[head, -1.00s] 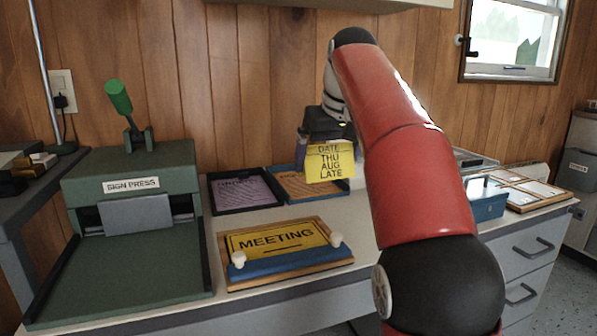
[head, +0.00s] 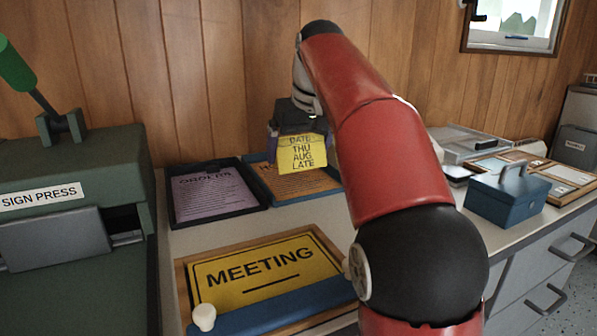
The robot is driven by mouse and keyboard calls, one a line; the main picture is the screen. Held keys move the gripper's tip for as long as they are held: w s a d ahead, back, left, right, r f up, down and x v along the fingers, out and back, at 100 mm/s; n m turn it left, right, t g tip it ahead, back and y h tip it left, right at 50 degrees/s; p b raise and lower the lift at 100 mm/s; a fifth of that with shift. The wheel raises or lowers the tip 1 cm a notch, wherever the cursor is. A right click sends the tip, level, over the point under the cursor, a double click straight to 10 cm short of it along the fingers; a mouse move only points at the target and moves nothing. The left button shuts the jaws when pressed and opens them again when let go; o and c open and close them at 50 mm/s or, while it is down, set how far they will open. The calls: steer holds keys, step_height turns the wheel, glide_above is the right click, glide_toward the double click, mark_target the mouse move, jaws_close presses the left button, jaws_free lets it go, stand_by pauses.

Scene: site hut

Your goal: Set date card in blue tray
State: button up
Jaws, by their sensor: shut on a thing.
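A yellow date card (head: 302,154) printed "DATE THU AUG LATE" hangs upright from my gripper (head: 300,128), which is shut on its top edge. In the head view the card is above the counter, in front of a blue-rimmed tray (head: 262,181) holding an orange sheet. The card and arm hide part of this tray. A black tray (head: 180,219) with a purple sheet headed "ORDERS" lies just left of it. Whether the card touches the tray cannot be told.
A yellow "MEETING" sign (head: 250,270) lies on a wooden board with a blue bar in front. A green sign press (head: 60,225) stands at left. A blue box with a handle (head: 507,197) stands right of my arm. Some counter is bare between trays and board.

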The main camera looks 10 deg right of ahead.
mark_target(300, 163)
step_height(300, 163, down, 4)
steer(key=shift+r+b, duration=0.2)
steer(key=shift+b, duration=0.6)
steer(key=o, duration=0.6)
steer(key=shift+r, duration=0.1)
steer(key=p+v, duration=0.4)
steer(key=v, duration=0.8)
steer(key=shift+p, duration=0.4)
